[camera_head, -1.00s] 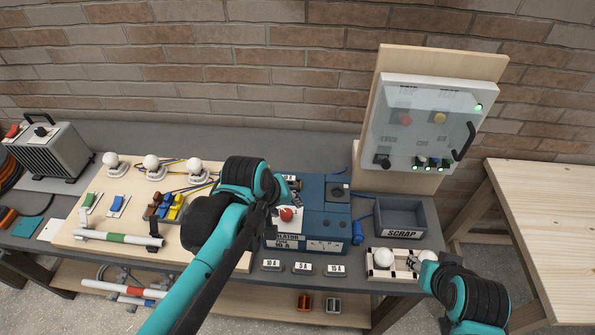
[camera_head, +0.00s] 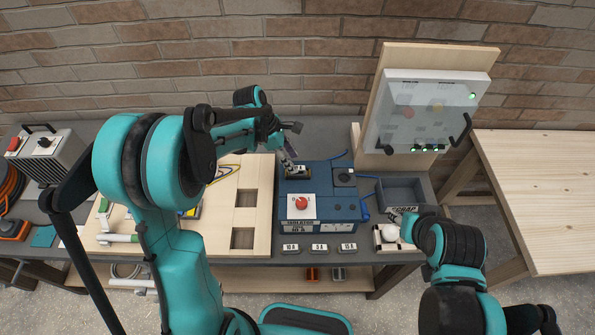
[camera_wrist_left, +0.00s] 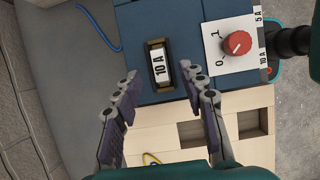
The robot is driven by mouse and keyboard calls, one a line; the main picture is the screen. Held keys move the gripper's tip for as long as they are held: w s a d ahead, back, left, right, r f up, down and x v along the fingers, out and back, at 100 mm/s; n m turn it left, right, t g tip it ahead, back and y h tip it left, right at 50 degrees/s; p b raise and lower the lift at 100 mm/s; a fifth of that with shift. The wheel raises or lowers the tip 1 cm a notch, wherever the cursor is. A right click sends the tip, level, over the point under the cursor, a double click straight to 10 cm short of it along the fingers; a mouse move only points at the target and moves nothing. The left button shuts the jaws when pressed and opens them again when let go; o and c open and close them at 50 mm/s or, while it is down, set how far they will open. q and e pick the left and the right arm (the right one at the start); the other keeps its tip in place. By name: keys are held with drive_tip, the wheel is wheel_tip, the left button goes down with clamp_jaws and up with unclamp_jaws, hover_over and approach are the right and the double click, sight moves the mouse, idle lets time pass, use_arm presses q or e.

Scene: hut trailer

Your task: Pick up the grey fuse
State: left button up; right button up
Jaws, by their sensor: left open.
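A fuse piece labelled 10 A sits in a dark slot in the top of the blue isolator box (camera_head: 320,208). Its pale label face (camera_wrist_left: 159,65) shows clearly in the left wrist view, and the piece (camera_head: 298,171) looks small in the head view. I cannot tell its body colour. My left gripper (camera_head: 291,146) is open and empty above the slot. In the left wrist view its two fingers (camera_wrist_left: 160,72) stand on either side of the labelled piece, apparently apart from it.
The red rotary knob (camera_head: 301,203) on the isolator is beside the slot. The scrap bin (camera_head: 402,190) stands right of the box. A panel (camera_head: 422,110) stands behind. My right arm is at the lower right.

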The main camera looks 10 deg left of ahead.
sight(298, 167)
use_arm(q)
drive_tip(key=x, duration=0.3)
drive_tip(key=shift+w+d+f, duration=0.1)
drive_tip(key=shift+f, duration=0.25)
clamp_jaws()
drive_tip(key=shift+r, duration=0.2)
